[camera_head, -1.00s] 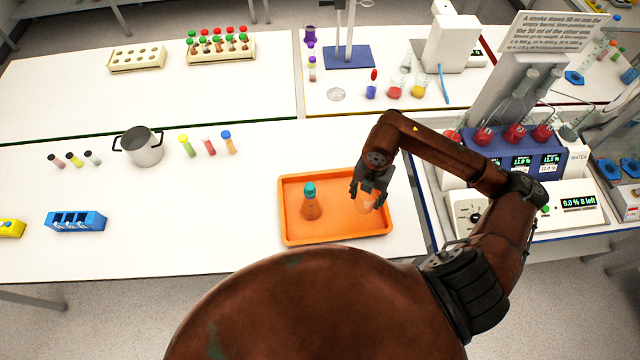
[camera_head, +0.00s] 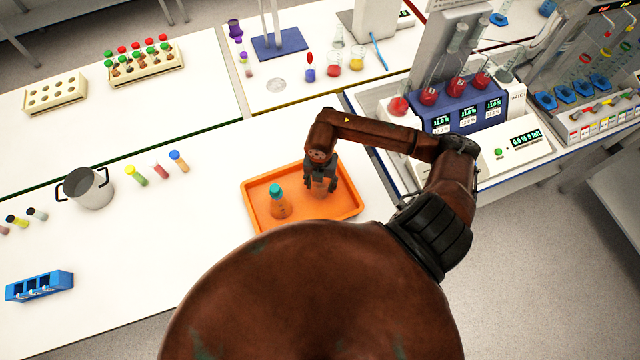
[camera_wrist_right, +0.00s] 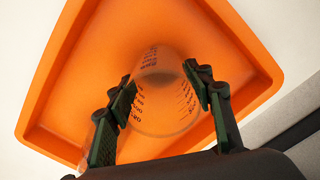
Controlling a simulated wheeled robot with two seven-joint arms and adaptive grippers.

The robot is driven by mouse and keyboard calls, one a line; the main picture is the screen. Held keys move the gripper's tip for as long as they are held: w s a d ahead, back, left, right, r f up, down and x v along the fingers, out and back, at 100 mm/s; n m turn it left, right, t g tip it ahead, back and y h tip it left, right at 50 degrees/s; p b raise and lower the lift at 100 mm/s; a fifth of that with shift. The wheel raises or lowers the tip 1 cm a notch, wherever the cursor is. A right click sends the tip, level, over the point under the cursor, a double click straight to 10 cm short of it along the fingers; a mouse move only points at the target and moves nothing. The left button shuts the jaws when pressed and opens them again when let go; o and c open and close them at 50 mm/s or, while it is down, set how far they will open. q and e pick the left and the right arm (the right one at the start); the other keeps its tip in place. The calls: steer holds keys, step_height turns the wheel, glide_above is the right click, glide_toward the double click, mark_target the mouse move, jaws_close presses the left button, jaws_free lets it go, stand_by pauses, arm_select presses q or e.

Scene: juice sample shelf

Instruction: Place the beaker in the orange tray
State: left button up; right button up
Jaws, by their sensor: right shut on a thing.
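The orange tray (camera_head: 347,213) lies on the white bench; it fills much of the right wrist view (camera_wrist_right: 110,50). My right gripper (camera_head: 320,184) is over the right part of the tray. In the right wrist view its fingers (camera_wrist_right: 165,98) are shut on the clear beaker (camera_wrist_right: 163,112), which has printed volume marks. The beaker is inside the tray's outline; I cannot tell whether its base touches the tray floor. An orange bottle with a teal cap (camera_head: 278,203) stands in the left part of the tray. My left gripper is not in view.
A steel pot (camera_head: 88,188) and several small capped vials (camera_head: 160,170) stand left of the tray. A blue rack (camera_head: 39,286) is at the far left. A machine with red flasks (camera_head: 465,115) stands right.

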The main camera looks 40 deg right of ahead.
steer(key=shift+s+f, duration=0.15)
steer(key=shift+s, duration=0.25)
steer(key=shift+w, duration=0.1)
steer(key=o, duration=0.8)
steer(key=shift+w+f, duration=0.15)
steer(key=shift+f, duration=0.1)
steer(key=o, duration=0.4)
steer(key=shift+s+r, duration=0.1)
steer(key=shift+s, duration=0.1)
steer(key=shift+w, duration=0.1)
steer(key=shift+r, duration=0.25)
arm_select(q)
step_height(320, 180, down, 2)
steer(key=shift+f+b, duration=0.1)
steer(key=shift+b, duration=1)
arm_select(e)
step_height(320, 180, up, 12)
steer(key=shift+f, duration=0.15)
